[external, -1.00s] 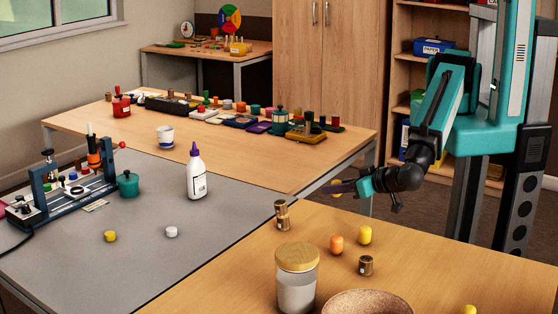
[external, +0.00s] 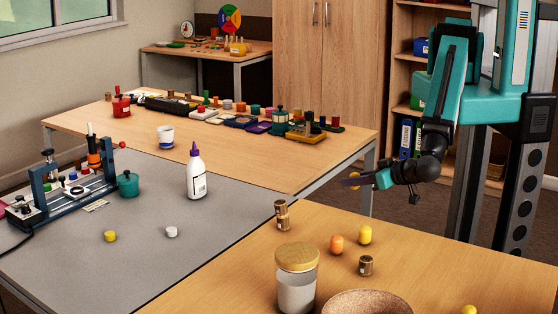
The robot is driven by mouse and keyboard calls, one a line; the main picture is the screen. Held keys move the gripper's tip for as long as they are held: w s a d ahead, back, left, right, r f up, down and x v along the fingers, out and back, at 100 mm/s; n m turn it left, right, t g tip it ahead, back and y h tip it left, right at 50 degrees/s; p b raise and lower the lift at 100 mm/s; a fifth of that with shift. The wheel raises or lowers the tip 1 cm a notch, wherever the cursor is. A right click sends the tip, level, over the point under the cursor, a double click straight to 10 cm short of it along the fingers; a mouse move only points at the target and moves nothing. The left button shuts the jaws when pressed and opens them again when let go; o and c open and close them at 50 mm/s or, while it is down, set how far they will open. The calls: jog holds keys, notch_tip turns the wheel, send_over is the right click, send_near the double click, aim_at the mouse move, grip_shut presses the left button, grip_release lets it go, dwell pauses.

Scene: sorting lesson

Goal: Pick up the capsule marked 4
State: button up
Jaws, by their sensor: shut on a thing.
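My gripper (external: 359,182) is at the right, above and beyond the far right edge of the near wooden table. It is shut on a small yellow capsule (external: 354,185), partly hidden by the jaws. Any number on it is too small to read. An orange capsule (external: 336,245) and a yellow capsule (external: 365,235) stand on the near table, below my gripper in the picture. Another yellow piece (external: 469,310) is cut off by the bottom edge. I cannot read a 4 on any of them.
Brass cylinders (external: 282,215) (external: 366,266), a lidded jar (external: 297,280) and a brown bowl (external: 367,302) stand on the near table. A white bottle (external: 195,175), a yellow piece (external: 110,236) and a white piece (external: 171,231) stand on the grey surface (external: 150,270).

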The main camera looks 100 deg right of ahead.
jog(key=shift+s+d+r+p, duration=0.1)
jog(key=shift+s+d+p, duration=0.25)
jog(key=shift+s+p, duration=0.5)
jog(key=shift+s+d+r+p, duration=0.1)
jog(key=shift+s+d+p, duration=0.2)
jog(key=shift+s+p, duration=0.55)
jog(key=shift+w, duration=0.1)
